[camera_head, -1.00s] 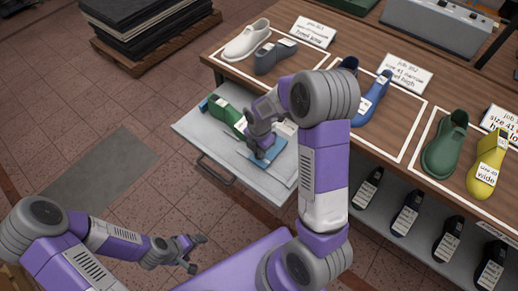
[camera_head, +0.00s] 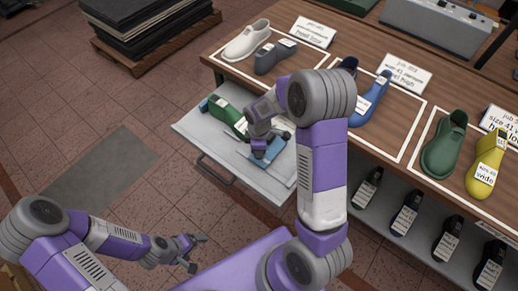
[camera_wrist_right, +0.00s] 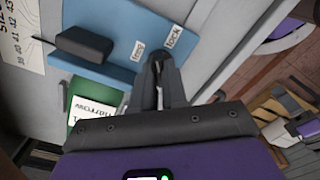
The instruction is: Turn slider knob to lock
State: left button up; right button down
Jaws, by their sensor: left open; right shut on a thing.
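A blue device (camera_wrist_right: 125,45) with the labels "free" (camera_wrist_right: 137,50) and "lock" (camera_wrist_right: 174,36) lies on the pale pull-out tray (camera_head: 230,166). It also shows in the head view (camera_head: 270,149). My right gripper (camera_wrist_right: 158,65) is over the device at the label end, its fingertips close below "lock". It is shut on the slider knob, which the fingers almost wholly hide; its turn angle cannot be told. A dark rounded block (camera_wrist_right: 82,45) sits on the device to the left. My left gripper (camera_head: 194,250) is open and empty, low and away from the tray.
A green last (camera_head: 228,115) lies on the tray beside the device; its white label shows in the wrist view (camera_wrist_right: 92,113). The wooden table (camera_head: 385,140) behind holds several lasts and cards. Black lasts stand on a shelf below.

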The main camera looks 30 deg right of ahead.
jog(key=m, duration=0.3)
jog(key=shift+m, duration=2.1)
jog(key=c, duration=1.2)
grip_release()
jog(key=shift+o, duration=0.2)
notch_tip(320, 180, up, 8)
jog(key=shift+f+p, duration=0.2)
jog(key=shift+p, duration=0.9)
